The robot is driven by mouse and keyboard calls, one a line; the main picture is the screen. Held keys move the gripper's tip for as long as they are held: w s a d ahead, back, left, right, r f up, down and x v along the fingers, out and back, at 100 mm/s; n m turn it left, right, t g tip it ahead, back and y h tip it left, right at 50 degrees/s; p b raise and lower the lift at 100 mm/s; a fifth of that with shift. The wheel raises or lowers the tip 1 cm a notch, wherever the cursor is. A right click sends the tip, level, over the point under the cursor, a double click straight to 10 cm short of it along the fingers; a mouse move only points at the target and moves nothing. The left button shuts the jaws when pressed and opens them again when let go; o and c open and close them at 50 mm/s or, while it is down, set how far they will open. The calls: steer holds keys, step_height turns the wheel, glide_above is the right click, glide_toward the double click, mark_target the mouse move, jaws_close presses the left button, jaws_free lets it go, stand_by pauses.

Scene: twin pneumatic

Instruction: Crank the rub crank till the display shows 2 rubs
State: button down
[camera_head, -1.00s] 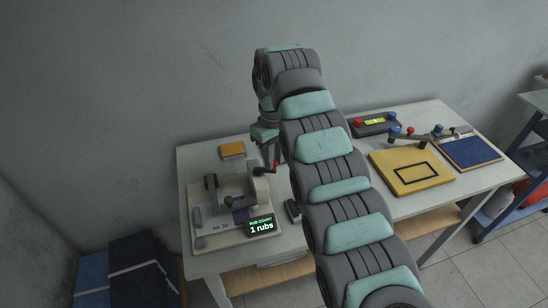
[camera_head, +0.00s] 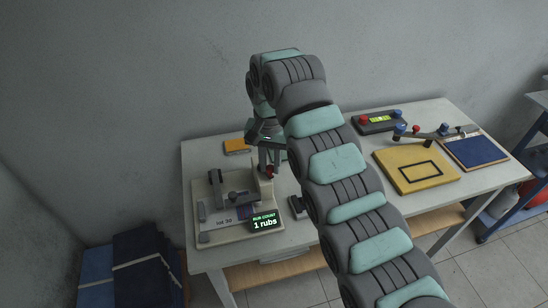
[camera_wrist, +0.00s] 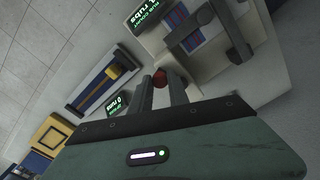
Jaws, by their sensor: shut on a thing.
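The rub tester (camera_head: 212,236) is a pale machine at the left end of the table, with a dark arm over its bed. Its display (camera_head: 265,220) reads "RUB COUNT 1 rubs" in the head view. My gripper (camera_head: 270,168) is at the machine's right side, shut on the red knob of the rub crank (camera_head: 269,173). In the wrist view the red knob (camera_wrist: 160,78) sits between the fingers of my gripper (camera_wrist: 168,84). The rest of the crank is mostly hidden by the fingers and the machine.
A yellow board with a black rectangle (camera_head: 400,184) and a blue pad (camera_head: 474,153) lie on the right of the table. An orange block (camera_head: 237,146) lies behind the tester.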

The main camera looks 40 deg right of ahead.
steer(key=m+p, duration=0.1)
steer(key=a+m, duration=0.1)
steer(key=m, duration=0.1)
steer(key=shift+w+a+r+p, duration=0.15)
steer(key=shift+w+p, duration=0.05)
steer(key=shift+p, duration=0.2)
steer(key=m+p, duration=0.1)
steer(key=w+a+m+p, duration=0.1)
steer(key=m+p, duration=0.1)
steer(key=shift+a+r+m+p, duration=0.1)
steer(key=shift+a+m+p, duration=0.1)
steer(key=shift+m+p, duration=0.1)
steer(key=w+m+p, duration=0.3)
steer(key=w+m, duration=0.3)
steer(key=m, duration=1.2)
steer(key=shift+w+f, duration=0.3)
steer(key=shift+f, duration=0.15)
steer(key=shift+r+m, duration=0.1)
steer(key=shift+m, duration=0.2)
steer(key=shift+w+d+r+b, duration=0.1)
steer(key=shift+w+b, duration=0.05)
steer(key=shift+b, duration=0.2)
